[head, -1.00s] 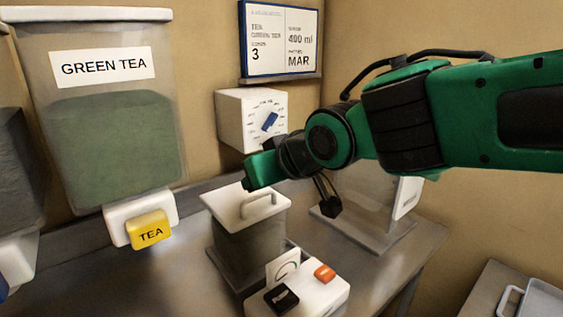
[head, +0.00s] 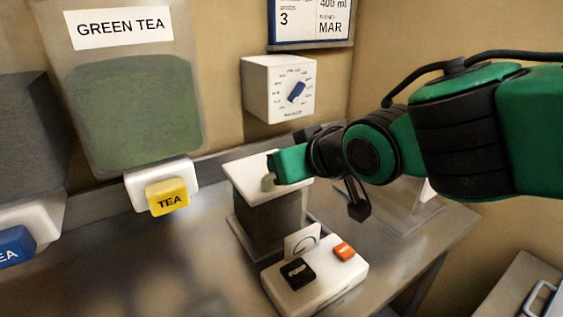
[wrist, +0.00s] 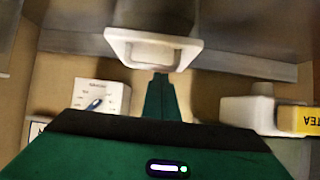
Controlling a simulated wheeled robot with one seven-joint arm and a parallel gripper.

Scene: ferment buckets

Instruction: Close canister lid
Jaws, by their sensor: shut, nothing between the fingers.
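The canister (head: 268,222) is a dark grey box on the metal counter with a white lid (head: 242,172) over its top. I cannot tell whether the lid is fully seated. My gripper (head: 273,169) is shut and empty, low over the lid, and hides its handle in the head view. In the wrist view, which is upside down, the white lid (wrist: 118,40) is at the top centre, below the dark canister body. The narrow green fingers (wrist: 160,82) are together at the lid's edge in the picture; I cannot tell if they touch it.
A control box (head: 315,283) with black and orange buttons stands in front of the canister. The green tea dispenser (head: 130,110) with a yellow TEA tap (head: 168,197) is at left. A white dial box (head: 280,88) is on the wall behind. A clear stand (head: 405,212) is at right.

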